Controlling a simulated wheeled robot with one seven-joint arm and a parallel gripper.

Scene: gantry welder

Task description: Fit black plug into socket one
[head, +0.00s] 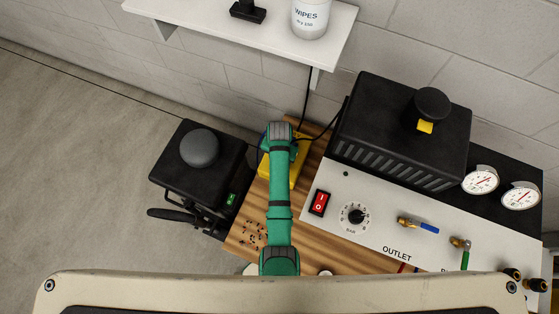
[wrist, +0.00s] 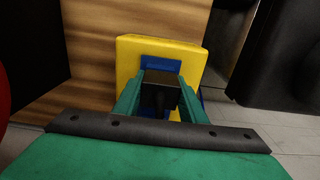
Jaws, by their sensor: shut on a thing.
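My gripper (wrist: 161,92) is shut on the black plug (wrist: 160,84), which sits between its two green fingers in the wrist view. Right behind the plug is a yellow socket block (wrist: 127,62) with a blue socket face (wrist: 160,62), partly covered by plug and fingers. I cannot tell whether the plug touches the socket or is inside it. No socket number is readable. More blue shows low at the right of the block. In the head view the yellow block (head: 297,170) lies on the wooden bench, partly under my green arm, which hides the plug.
A panel (head: 340,215) with a red switch, dial and valves stands right of the block, under a black vented box (head: 400,130). A black machine (head: 200,165) stands left of the bench. Black cables (head: 322,135) run behind the block. A white shelf (head: 270,50) is above.

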